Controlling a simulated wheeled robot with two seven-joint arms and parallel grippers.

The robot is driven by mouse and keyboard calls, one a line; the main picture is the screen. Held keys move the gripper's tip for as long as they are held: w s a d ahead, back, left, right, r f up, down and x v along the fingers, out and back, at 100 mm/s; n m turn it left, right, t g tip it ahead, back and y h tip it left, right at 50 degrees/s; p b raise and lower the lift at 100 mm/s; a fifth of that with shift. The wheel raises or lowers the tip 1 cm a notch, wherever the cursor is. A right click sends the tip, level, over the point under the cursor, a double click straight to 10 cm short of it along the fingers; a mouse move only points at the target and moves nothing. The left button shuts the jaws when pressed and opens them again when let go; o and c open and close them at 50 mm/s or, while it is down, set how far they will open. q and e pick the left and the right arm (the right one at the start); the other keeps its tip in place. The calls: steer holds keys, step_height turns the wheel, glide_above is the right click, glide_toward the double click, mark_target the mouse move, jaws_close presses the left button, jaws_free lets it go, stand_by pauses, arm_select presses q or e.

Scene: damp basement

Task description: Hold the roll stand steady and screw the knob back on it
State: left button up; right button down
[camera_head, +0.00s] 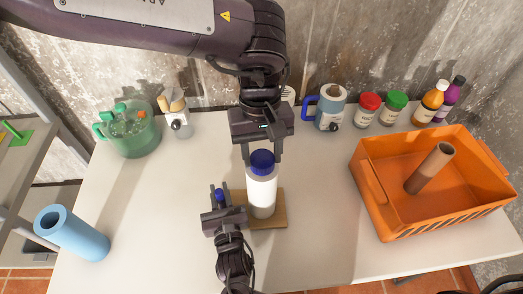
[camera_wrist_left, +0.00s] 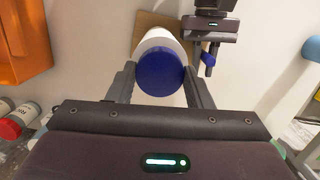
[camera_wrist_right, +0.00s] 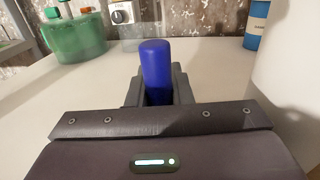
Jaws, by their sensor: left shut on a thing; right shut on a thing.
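The roll stand has a brown board base (camera_head: 275,222) on the table, with a white roll (camera_head: 261,198) upright on it. A round blue knob (camera_head: 262,162) sits at the roll's top; the left wrist view shows it end-on (camera_wrist_left: 160,72). I cannot tell how far it is threaded. My left gripper (camera_head: 262,156) comes from above, its fingers shut on the knob's sides. My right gripper (camera_head: 219,196) is low, just left of the roll, shut on an upright blue post (camera_wrist_right: 155,70). The post's lower end is hidden by the fingers.
An orange crate (camera_head: 390,233) with a brown tube (camera_head: 430,168) stands right. A blue roll (camera_head: 72,233) lies at left. Table is clear between roll and crate.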

arm_select(q)
steer(key=shift+m, duration=0.4)
steer(key=o, duration=0.9)
steer(key=shift+o, duration=0.2)
steer(key=shift+r, duration=0.15)
steer(key=shift+r, duration=2.15)
steer(key=shift+c, duration=0.5)
